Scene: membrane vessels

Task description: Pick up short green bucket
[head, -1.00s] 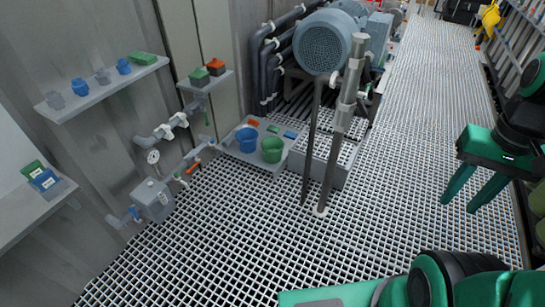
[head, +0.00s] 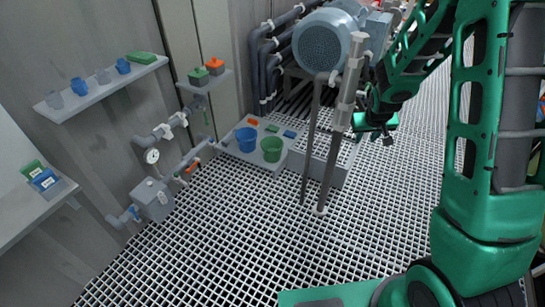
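The short green bucket (head: 271,149) stands upright on a low grey shelf (head: 258,163) near the back wall, left of the motor stand. A blue bucket (head: 246,139) stands just left of it. My gripper (head: 372,124) is up and to the right of the green bucket, past the grey upright pipes and well apart from the bucket. It is small and partly hidden in the head view, so I cannot tell whether its fingers are open or shut. I see nothing held in it.
Small orange, green and blue boxes lie behind the buckets. Wall shelves (head: 105,90) hold cups and boxes at left. The grating floor (head: 230,240) in front is clear.

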